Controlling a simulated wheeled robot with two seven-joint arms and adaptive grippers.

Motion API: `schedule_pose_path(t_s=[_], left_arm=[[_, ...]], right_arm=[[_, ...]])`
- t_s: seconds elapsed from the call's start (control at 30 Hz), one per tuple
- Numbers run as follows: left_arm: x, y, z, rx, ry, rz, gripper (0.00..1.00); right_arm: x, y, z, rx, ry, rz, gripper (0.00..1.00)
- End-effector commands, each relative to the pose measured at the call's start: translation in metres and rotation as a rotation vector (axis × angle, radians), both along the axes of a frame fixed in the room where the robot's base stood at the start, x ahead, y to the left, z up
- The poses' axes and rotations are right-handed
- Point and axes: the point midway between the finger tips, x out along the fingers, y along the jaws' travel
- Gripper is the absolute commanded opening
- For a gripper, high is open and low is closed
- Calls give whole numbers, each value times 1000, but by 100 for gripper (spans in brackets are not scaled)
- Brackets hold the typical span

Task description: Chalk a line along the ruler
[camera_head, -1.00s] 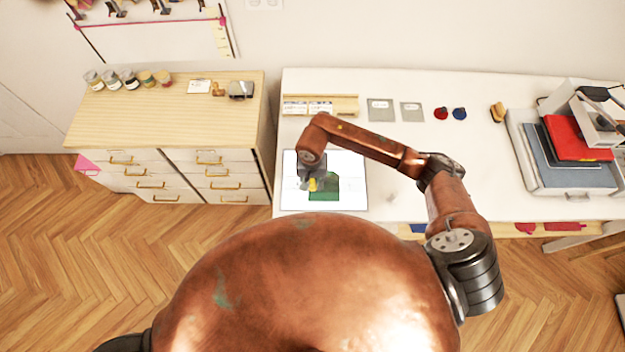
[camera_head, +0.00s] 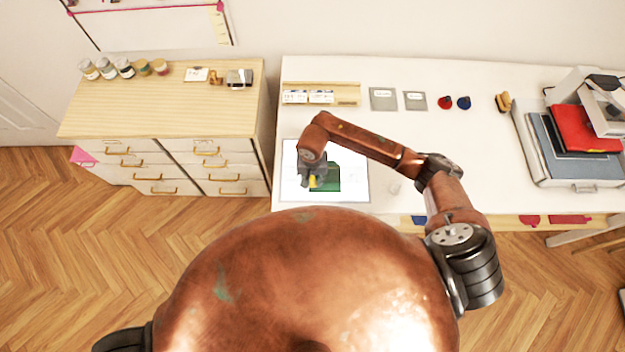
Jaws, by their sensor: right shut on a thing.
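My right gripper (camera_head: 313,181) reaches down over the left part of a dark green piece (camera_head: 328,183) that looks like cloth. It is shut on a small yellow thing, likely the chalk (camera_head: 314,182). The green piece lies on a white board or sheet (camera_head: 353,158) at the front left of the white table. I cannot tell whether the yellow tip touches the green piece. I cannot make out a ruler or a chalk line there; the gripper and wrist cover part of the green piece. My left gripper is not in view.
A tray (camera_head: 537,165) with folded cloths stands right. A wooden cabinet (camera_head: 150,115) stands left.

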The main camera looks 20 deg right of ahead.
Motion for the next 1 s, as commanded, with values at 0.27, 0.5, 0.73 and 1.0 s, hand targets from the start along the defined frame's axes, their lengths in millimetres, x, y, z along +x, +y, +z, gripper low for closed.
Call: schedule_pose_path(t_s=[0.27,0.5,0.73,1.0], left_arm=[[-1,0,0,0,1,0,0],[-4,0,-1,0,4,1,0],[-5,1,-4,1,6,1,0],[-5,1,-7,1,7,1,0]], right_arm=[[0,0,0,0,0,0,9],[0,0,0,0,0,0,9],[0,0,-3,0,0,0,9],[0,0,-6,0,0,0,9]])
